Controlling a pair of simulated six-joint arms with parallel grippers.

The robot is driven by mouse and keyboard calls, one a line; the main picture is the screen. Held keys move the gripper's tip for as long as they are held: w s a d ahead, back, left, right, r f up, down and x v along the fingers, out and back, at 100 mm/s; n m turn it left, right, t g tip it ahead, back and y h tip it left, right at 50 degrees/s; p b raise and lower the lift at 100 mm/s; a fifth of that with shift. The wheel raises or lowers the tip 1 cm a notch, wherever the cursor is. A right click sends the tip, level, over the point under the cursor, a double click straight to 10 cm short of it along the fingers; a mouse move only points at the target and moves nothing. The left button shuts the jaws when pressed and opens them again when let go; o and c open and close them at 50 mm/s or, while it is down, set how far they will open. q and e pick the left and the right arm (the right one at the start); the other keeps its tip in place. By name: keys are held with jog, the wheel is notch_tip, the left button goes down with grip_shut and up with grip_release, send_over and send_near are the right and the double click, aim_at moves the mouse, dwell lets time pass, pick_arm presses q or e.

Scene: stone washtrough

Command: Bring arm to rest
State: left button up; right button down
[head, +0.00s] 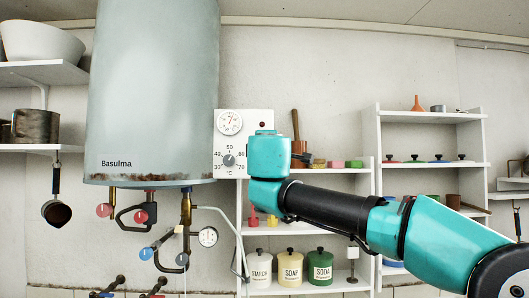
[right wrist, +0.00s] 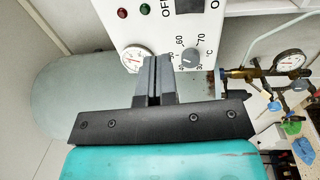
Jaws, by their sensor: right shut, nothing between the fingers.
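My right arm comes in from the right in the head view, its turquoise and black links reaching to the front of the white control panel (head: 243,116). In that view its gripper is hidden behind the wrist link. The right wrist view shows the right gripper (right wrist: 157,62) with its grey fingers shut together and empty. The fingers point toward the control panel (right wrist: 165,25), between its round gauge (right wrist: 133,57) and temperature knob (right wrist: 190,54). I cannot tell whether they touch it. My left gripper is not in view.
A large grey boiler (head: 152,90) hangs left of the panel, with pipes and valves (head: 150,215) below. A white shelf (head: 300,227) with labelled canisters (head: 290,268) stands behind the arm. Another shelf (head: 430,117) is at right. A pan (head: 56,212) hangs at left.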

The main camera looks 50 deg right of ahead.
jog(key=shift+a, duration=0.1)
dwell(0.4)
